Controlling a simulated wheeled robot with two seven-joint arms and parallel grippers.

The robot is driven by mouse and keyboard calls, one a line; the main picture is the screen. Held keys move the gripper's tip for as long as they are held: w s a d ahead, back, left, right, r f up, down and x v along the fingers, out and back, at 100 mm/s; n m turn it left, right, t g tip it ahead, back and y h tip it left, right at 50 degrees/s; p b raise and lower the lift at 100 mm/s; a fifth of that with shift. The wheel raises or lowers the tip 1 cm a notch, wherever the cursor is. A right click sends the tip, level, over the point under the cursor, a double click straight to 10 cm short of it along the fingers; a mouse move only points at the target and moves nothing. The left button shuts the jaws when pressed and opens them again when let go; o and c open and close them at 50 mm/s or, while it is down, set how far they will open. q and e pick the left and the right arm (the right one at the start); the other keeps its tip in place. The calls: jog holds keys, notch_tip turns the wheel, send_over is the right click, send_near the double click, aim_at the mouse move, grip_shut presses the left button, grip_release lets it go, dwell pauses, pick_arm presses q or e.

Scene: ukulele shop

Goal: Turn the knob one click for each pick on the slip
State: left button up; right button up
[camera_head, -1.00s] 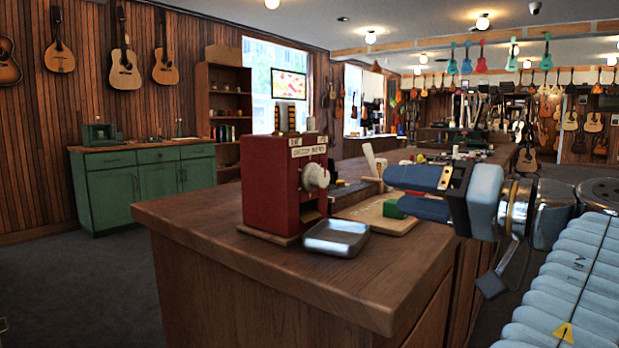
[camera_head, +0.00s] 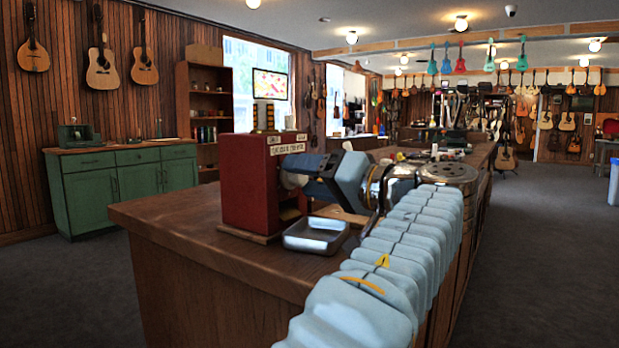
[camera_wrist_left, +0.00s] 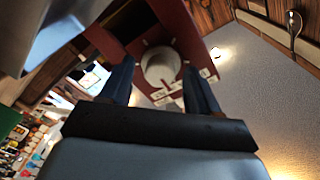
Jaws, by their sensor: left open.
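A red box (camera_head: 247,185) with pale labels stands on the wooden counter. Its round white knob (camera_wrist_left: 160,66) faces my left gripper (camera_head: 300,172). In the left wrist view the gripper's two dark fingers are open, one on each side of the knob, with the tips close to it. I cannot tell if they touch it. In the head view the fingers hide most of the knob. A shallow grey metal tray (camera_head: 298,244) lies on the counter in front of the box. I cannot make out a slip or any picks. My right gripper is not in view.
The wooden counter (camera_head: 170,222) has free room at its front left. A wooden board (camera_head: 338,213) lies partly hidden behind my arm. A green cabinet (camera_head: 88,195) stands across the floor, with guitars on the wall above.

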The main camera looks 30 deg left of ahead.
pick_arm(q)
jog(key=c, duration=1)
jog(key=shift+c, duration=0.2)
jog(key=shift+m, duration=0.4)
jog(key=shift+m+p, duration=0.35)
jog(key=shift+m, duration=0.65)
jog(key=shift+m+g+p, duration=0.4)
jog(key=shift+m+p, duration=1.75)
jog(key=shift+m, duration=2.15)
